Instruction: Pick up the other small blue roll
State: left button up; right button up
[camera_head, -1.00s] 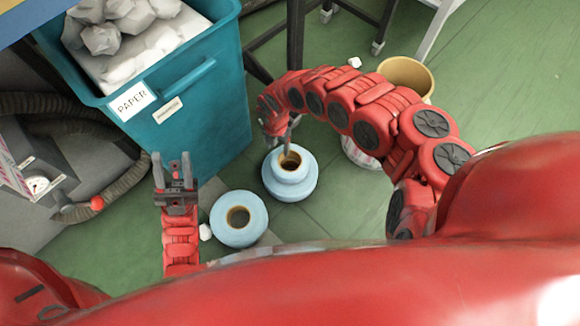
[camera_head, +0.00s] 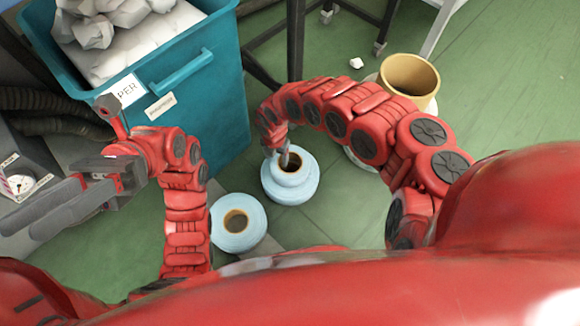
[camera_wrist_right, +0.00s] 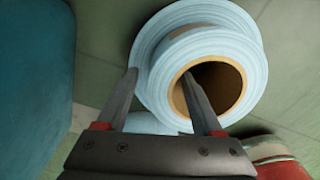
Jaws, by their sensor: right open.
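A small blue roll (camera_head: 289,160) with a brown core sits on top of a wider blue roll (camera_head: 290,188) on the floor. It also shows in the right wrist view (camera_wrist_right: 205,45). My right gripper (camera_head: 284,158) is at this stack, its fingers apart. In the right wrist view (camera_wrist_right: 158,78) one finger is by the roll's left outer edge and the other is over the core opening; contact cannot be told. Another blue roll (camera_head: 238,222) lies on the floor to the left of the stack. My left gripper (camera_head: 45,208) is raised at the far left, its finger gap unclear.
A teal paper bin (camera_head: 205,115) full of crumpled paper stands behind on the left. A gauge unit (camera_head: 20,183) and dark hoses are at the left. Green floor is free at the right.

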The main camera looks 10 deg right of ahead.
jog(key=shift+f, duration=0.15)
grip_shut()
dwell(0.4)
dwell(1.0)
